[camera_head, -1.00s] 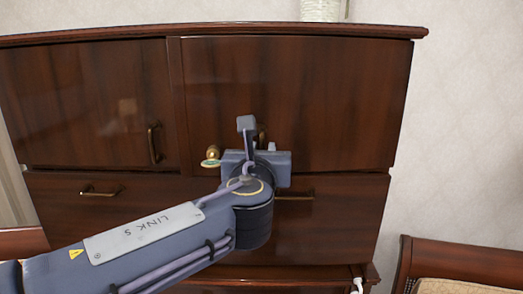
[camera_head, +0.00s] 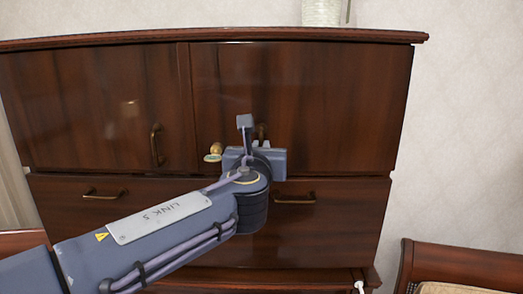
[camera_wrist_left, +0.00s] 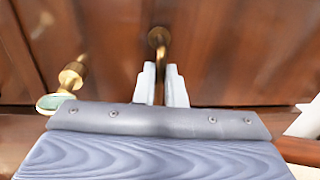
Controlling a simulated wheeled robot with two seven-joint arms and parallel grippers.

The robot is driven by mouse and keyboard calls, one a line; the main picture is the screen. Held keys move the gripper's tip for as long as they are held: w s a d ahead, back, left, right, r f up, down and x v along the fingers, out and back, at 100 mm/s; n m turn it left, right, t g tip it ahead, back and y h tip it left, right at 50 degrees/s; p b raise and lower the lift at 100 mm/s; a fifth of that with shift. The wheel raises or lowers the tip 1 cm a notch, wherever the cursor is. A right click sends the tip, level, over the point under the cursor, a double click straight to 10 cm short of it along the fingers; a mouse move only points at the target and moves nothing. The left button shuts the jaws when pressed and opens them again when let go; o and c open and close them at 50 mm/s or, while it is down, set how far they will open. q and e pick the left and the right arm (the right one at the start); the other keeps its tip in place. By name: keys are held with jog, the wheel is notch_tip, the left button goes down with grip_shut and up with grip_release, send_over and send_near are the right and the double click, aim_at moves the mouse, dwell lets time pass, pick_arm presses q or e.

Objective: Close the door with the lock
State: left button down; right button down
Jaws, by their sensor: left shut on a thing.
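The dark wood cabinet's right door (camera_head: 330,95) has a brass handle (camera_head: 262,131) near its left edge. A brass lock (camera_head: 215,149) with a pale greenish oval end sits left of the handle. It also shows in the left wrist view (camera_wrist_left: 70,80). My left gripper (camera_head: 261,143) is in front of this door. In the left wrist view its two pale fingers (camera_wrist_left: 160,80) are shut on the handle (camera_wrist_left: 159,42), one on each side. The door looks flush or nearly flush with the cabinet front. My arm hides part of its lower edge. My right gripper is not in view.
The left door (camera_head: 90,105) has its own brass handle (camera_head: 156,145) and looks shut. Drawers with brass handles (camera_head: 295,198) lie below. A white pot (camera_head: 321,12) stands on top. A wooden-framed seat (camera_head: 460,268) is at the lower right.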

pick_arm(q)
jog(key=c, duration=1.9)
grip_release()
jog(key=shift+w+a+r, duration=0.1)
jog(key=shift+a, duration=0.1)
jog(key=o, duration=0.4)
jog(key=shift+w, duration=0.2)
jog(key=shift+s, duration=0.1)
jog(key=shift+s, duration=0.1)
jog(key=s, duration=0.2)
jog(key=s+b, duration=0.1)
jog(key=s, duration=0.2)
jog(key=s+b, duration=0.1)
jog(key=s, duration=0.1)
jog(key=shift+s+a, duration=0.3)
jog(key=shift+a, duration=0.05)
